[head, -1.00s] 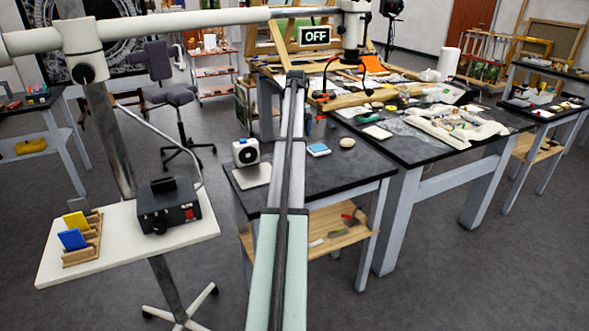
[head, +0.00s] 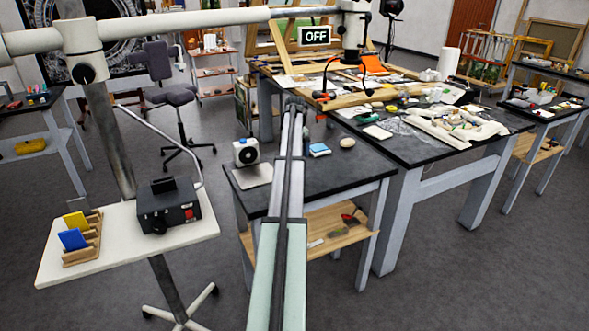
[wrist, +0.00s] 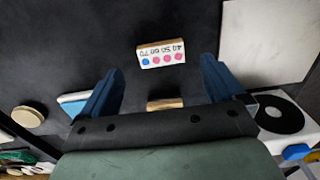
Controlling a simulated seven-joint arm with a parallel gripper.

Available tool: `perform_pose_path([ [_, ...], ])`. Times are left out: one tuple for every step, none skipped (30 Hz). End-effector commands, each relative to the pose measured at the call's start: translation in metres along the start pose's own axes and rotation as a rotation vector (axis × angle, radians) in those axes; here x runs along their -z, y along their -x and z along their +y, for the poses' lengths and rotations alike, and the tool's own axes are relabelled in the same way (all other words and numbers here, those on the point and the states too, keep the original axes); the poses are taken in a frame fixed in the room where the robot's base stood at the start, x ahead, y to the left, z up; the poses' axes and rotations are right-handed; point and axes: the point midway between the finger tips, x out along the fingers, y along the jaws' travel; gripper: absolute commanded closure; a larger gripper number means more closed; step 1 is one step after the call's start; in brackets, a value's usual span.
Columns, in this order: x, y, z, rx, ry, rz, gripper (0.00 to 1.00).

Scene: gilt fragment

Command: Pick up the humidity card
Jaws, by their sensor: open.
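The humidity card (wrist: 162,54), a small white card with printed numbers and one blue and several pink dots, shows upside down in the wrist view. It is on the dark tabletop, just beyond and between the fingertips in the picture. My gripper (wrist: 160,75) is open, its two blue fingers apart, with no contact seen with the card. In the head view my arm covers the middle of the small table, and I cannot make out the card or the fingers there.
A wooden piece (wrist: 165,104) shows between the fingers, close to the palm. A blue-and-white block (head: 320,150) and a round beige piece (head: 347,142) lie right of my arm on the dark table (head: 345,172). A white dial device (head: 245,152) and pale plate (head: 253,175) are left.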

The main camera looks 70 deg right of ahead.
Motion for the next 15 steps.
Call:
perform_pose_path([
  [-0.002, -0.007, -0.001, 0.001, 0.000, -0.002, 0.04],
  [-0.002, -0.011, -0.002, 0.001, 0.000, -0.002, 0.04],
  [-0.003, -0.016, -0.003, 0.001, 0.000, -0.002, 0.04],
  [-0.003, -0.020, -0.003, 0.001, 0.000, -0.002, 0.04],
  [-0.003, -0.024, -0.003, 0.001, 0.000, -0.002, 0.04],
  [-0.003, -0.030, -0.003, 0.001, 0.000, -0.001, 0.04],
  [-0.002, -0.033, -0.003, 0.001, 0.000, -0.001, 0.04],
  [-0.002, -0.036, -0.003, 0.001, 0.000, -0.002, 0.04],
  [-0.002, -0.039, -0.003, 0.001, 0.000, -0.001, 0.04],
  [-0.002, -0.040, -0.002, 0.001, 0.000, -0.001, 0.04],
  [-0.002, -0.040, -0.002, 0.001, 0.000, -0.001, 0.04],
  [-0.002, -0.040, -0.002, 0.000, 0.000, -0.001, 0.04],
  [-0.002, -0.040, -0.002, 0.000, 0.000, 0.000, 0.04],
  [-0.002, -0.040, -0.002, 0.000, 0.000, 0.000, 0.04],
  [-0.002, -0.040, -0.002, 0.000, 0.000, 0.000, 0.04],
])
